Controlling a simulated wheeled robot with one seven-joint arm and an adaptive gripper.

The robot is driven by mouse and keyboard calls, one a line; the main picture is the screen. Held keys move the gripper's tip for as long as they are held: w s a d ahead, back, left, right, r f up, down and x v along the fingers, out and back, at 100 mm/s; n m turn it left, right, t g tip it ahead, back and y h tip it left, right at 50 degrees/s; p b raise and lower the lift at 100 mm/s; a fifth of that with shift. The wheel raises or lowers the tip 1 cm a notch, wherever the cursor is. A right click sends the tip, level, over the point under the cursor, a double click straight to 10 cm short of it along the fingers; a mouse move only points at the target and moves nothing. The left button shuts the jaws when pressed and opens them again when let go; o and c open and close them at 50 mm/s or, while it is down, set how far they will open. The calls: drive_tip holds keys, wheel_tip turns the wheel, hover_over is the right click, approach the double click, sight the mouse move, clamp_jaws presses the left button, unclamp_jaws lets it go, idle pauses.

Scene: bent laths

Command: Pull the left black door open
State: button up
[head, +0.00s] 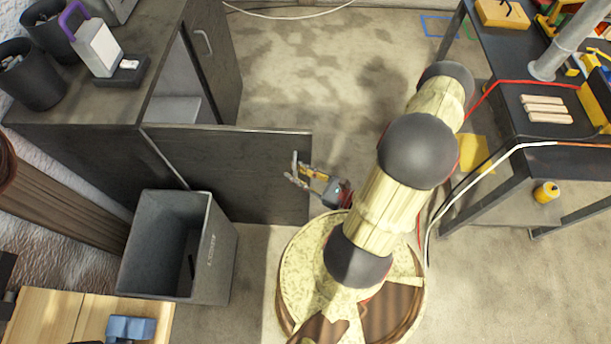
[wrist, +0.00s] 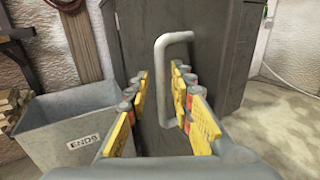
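The left black door (head: 250,165) stands swung wide open from the dark cabinet (head: 100,110), with the pale inside of the cabinet showing behind it. In the wrist view the door's outer face (wrist: 145,30) fills the middle, with its pale bar handle (wrist: 162,80) upright. My gripper (head: 298,178) is at the door's free edge, on its outer side. In the wrist view my gripper (wrist: 161,88) has its yellow-padded fingers apart, one on each side of the handle, with gaps visible. The handle's lower end is partly hidden.
The other cabinet door (head: 212,55) with its own handle looks shut. A grey bin (head: 210,265) labelled ENDS stands close to the open door's outer side. A dark workbench (head: 500,120) with cables is at the right. Floor beyond the door is clear.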

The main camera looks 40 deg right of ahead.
drive_tip(key=v, duration=0.7)
drive_tip(key=shift+s, duration=0.1)
idle(0.7)
drive_tip(key=w+a+r+n+g+h, duration=0.1)
drive_tip(key=a+r+n+g, duration=0.3)
drive_tip(key=r+n, duration=0.7)
drive_tip(key=a+r+n+g+h, duration=0.2)
drive_tip(key=a+r+n, duration=0.3)
drive_tip(key=r+n, duration=0.6)
drive_tip(key=w+a+r+n+g+h, duration=0.1)
drive_tip(key=a+r+n+g, duration=0.4)
drive_tip(key=r+n, duration=0.5)
wheel_tip(320, 180, up, 3)
drive_tip(key=shift+w+r+n+g+h, duration=0.3)
drive_tip(key=shift+w+n+h, duration=0.1)
drive_tip(key=shift+h, duration=0.2)
